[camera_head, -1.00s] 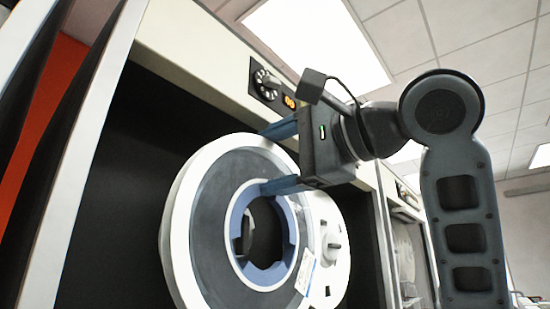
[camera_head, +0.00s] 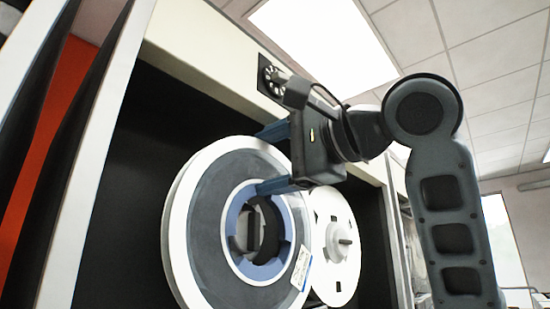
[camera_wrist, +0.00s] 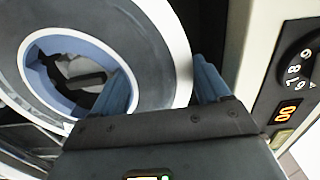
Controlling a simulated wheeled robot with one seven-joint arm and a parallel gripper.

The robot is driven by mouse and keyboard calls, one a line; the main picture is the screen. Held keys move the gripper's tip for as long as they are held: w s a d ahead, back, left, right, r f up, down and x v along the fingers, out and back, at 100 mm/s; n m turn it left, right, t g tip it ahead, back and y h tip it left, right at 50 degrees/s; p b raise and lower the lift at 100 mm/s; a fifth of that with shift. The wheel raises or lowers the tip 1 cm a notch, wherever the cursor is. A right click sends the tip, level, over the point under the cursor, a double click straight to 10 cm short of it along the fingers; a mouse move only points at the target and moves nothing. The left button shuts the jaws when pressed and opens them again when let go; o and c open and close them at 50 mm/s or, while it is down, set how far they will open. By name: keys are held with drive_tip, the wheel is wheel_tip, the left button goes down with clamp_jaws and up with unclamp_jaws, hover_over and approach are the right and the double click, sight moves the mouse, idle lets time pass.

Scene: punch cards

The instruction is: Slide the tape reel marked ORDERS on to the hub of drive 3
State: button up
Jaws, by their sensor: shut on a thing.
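The tape reel (camera_head: 205,235), white-rimmed with grey sides and a blue hub ring, stands upright and tilted to the view in front of the dark drive face. Its small white label (camera_head: 301,268) is too small to read. My gripper (camera_head: 268,158) is shut on the reel's upper part, one blue finger in the hub opening and the other outside the rim. The wrist view shows the same grip (camera_wrist: 165,88). Through the reel's opening I see a grey hub-like part (camera_wrist: 80,72), off-centre; I cannot tell whether the reel touches it.
A second white reel (camera_head: 335,245) with a grey centre knob is behind to the right. A cream panel above carries a numbered dial (camera_wrist: 300,65) and a lit orange display (camera_wrist: 286,111), its character unclear. The cabinet's white edge (camera_head: 85,150) and an orange panel (camera_head: 45,140) are at left.

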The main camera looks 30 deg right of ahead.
drive_tip(key=shift+x, duration=1.4)
drive_tip(key=shift+w+a+r, duration=0.1)
drive_tip(key=shift+w, duration=0.15)
drive_tip(key=shift+w+a, duration=0.15)
drive_tip(key=shift+w, duration=0.35)
drive_tip(key=o, duration=1.6)
drive_tip(key=shift+w, duration=0.1)
drive_tip(key=shift+c, duration=0.9)
drive_tip(key=p+v, duration=0.2)
drive_tip(key=v, duration=0.8)
drive_tip(key=shift+p, duration=0.3)
